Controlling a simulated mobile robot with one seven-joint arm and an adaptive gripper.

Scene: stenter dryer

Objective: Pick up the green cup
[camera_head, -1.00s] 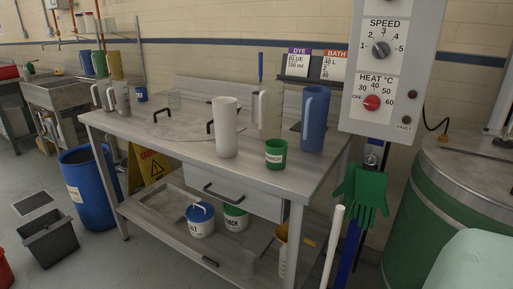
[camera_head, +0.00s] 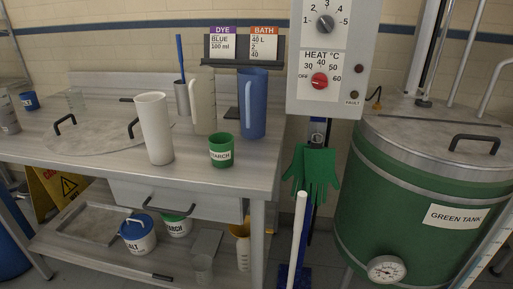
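The green cup (camera_head: 221,150) stands upright on the metal table (camera_head: 80,155), near its right front edge. Nothing covers the cup. My gripper is not in this view.
A control panel (camera_head: 324,95) hangs right of the table, with green gloves (camera_head: 315,170) below it. A large green tank (camera_head: 400,205) stands at right. Buckets (camera_head: 138,238) sit on the lower shelf.

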